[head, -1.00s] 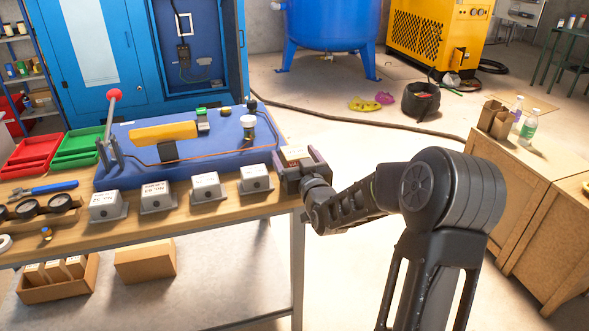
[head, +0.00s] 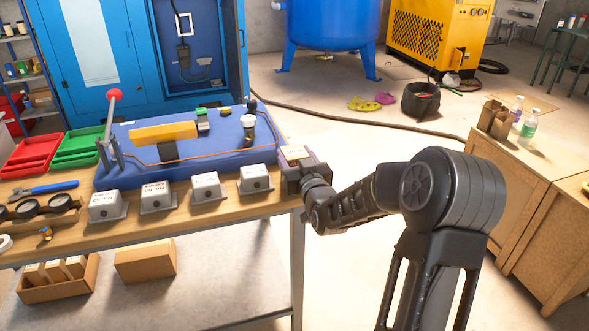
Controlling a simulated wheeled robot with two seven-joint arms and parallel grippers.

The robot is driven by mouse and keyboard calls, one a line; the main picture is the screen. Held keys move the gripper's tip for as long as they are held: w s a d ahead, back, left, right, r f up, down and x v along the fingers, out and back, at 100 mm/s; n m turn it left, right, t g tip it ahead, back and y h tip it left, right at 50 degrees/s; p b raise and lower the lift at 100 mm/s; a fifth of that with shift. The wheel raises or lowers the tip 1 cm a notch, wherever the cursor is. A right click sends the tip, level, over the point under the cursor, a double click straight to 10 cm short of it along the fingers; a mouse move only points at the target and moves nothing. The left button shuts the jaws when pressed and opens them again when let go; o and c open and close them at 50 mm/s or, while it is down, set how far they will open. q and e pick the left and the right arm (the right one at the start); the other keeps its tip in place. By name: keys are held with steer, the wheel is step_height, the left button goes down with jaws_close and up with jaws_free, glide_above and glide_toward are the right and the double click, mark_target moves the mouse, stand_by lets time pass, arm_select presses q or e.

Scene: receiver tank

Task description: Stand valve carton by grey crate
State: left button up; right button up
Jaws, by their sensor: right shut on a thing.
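A small carton with a pale, printed top (head: 295,152) is at the right end of the bench. My right gripper (head: 300,168) is shut on it, and the fingers and wrist hide most of its sides. I cannot tell whether its base touches the bench. A grey crate-like box (head: 255,180) with a white label and a dark round hole stands just left of the gripper, apart from it. Similar grey boxes (head: 206,187) stand in a row to its left; I cannot tell which one the task means. My left gripper is not in view.
A blue panel (head: 205,160) with a yellow bar and a red-knobbed lever lies behind the grey boxes. Brown cartons (head: 145,262) lie on the lower shelf. The bench ends just right of my gripper.

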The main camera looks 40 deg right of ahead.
jaws_close()
steer(key=shift+r, duration=0.15)
step_height(320, 180, up, 10)
steer(key=shift+f, duration=0.1)
stand_by(0.3)
stand_by(0.5)
